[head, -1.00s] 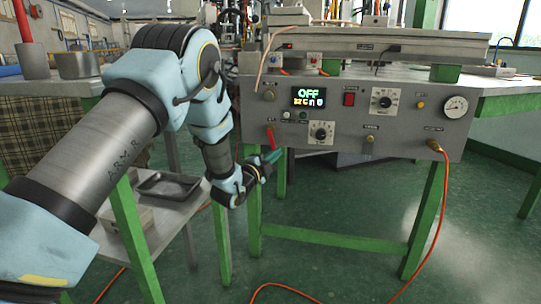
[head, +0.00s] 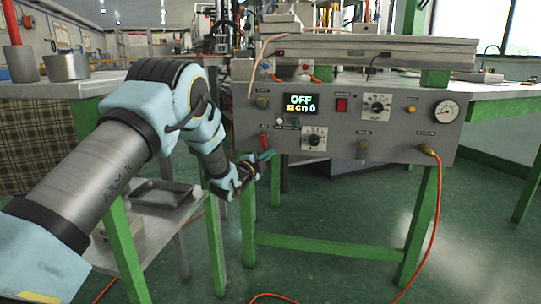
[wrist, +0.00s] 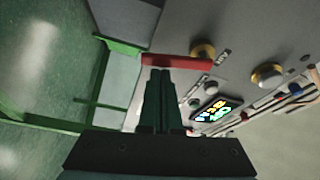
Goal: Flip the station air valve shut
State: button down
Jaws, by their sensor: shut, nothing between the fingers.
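The station air valve shows as a red lever (head: 264,141) at the lower left of the grey control panel (head: 400,150). In the head view the lever stands close to upright, and its lower part is close to my fingertips. In the wrist view the red lever (wrist: 185,62) lies across the picture just beyond the fingertips. My gripper (head: 267,155) is shut and empty at the panel's lower left edge. Its dark fingers (wrist: 160,73) are together, tips at the lever; I cannot tell whether they touch it.
The panel's display (head: 301,104) reads OFF. Knobs, a red switch (head: 341,104) and a gauge (head: 447,111) sit to the right. An orange hose (head: 437,210) hangs from the panel's right side. A side table with a dark tray (head: 160,193) stands left, below my arm.

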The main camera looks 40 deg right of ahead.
jog(key=shift+w+a+f+m+g+y+b, duration=0.15)
jog(key=shift+w+f+m+g+y+b, duration=0.15)
jog(key=shift+m+b, duration=0.4)
jog(key=shift+w+a+m+y, duration=0.25)
jog(key=shift+w+m+y, duration=0.1)
jog(key=shift+m, duration=0.55)
